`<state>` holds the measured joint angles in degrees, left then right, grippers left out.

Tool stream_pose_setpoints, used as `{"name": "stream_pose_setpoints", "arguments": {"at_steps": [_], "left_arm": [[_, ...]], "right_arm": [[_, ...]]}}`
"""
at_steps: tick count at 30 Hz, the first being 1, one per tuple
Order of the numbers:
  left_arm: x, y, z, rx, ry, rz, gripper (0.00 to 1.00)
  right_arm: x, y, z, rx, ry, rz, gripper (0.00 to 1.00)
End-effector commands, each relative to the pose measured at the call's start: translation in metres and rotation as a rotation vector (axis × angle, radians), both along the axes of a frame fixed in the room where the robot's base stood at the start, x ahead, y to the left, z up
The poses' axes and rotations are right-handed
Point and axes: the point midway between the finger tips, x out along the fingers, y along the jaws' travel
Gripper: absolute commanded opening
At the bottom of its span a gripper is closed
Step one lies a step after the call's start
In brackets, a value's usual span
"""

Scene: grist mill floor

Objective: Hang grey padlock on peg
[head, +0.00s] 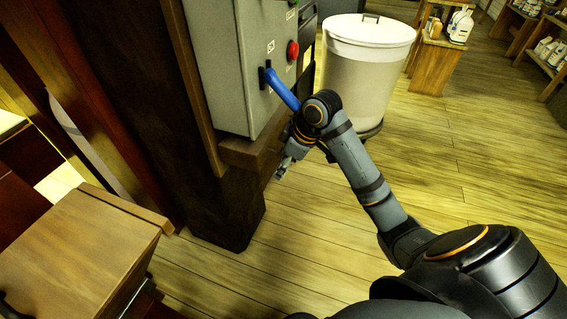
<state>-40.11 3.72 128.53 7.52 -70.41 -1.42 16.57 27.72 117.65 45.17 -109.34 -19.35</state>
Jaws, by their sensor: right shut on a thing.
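My right gripper (286,165) is below the blue lever of a grey cabinet, beside the wooden ledge under it, pointing down and to the left. It is shut on a small grey thing at its fingertips, which looks like the grey padlock; it is too small and too much covered to make out its shackle. I cannot pick out the peg. My left gripper is not in view.
The grey cabinet (220,60) is on a dark wooden post, with a blue lever (281,88) and a red button (292,50). A lidded white bin (365,75) stands behind my right arm. A wooden cabinet (75,250) is at lower left.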

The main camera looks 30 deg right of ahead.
Motion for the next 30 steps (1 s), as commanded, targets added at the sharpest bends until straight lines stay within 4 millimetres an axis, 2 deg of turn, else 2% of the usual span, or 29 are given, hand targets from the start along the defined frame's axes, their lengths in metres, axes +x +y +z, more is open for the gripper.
{"name": "stream_pose_setpoints", "arguments": {"at_steps": [14, 15, 20, 30], "left_arm": [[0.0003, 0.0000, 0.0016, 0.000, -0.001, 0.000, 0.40], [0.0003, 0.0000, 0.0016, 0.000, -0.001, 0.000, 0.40], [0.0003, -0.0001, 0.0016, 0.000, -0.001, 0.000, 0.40], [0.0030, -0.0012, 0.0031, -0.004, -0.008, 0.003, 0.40]], "right_arm": [[-0.0002, 0.0001, -0.0062, 0.000, 0.000, 0.001, 0.06], [-0.0002, 0.0001, -0.0062, 0.000, 0.000, 0.001, 0.45], [-0.0003, 0.0000, -0.0061, 0.000, 0.000, 0.001, 0.66], [-0.0003, 0.0000, -0.0064, 0.000, 0.001, 0.001, 0.67]]}}
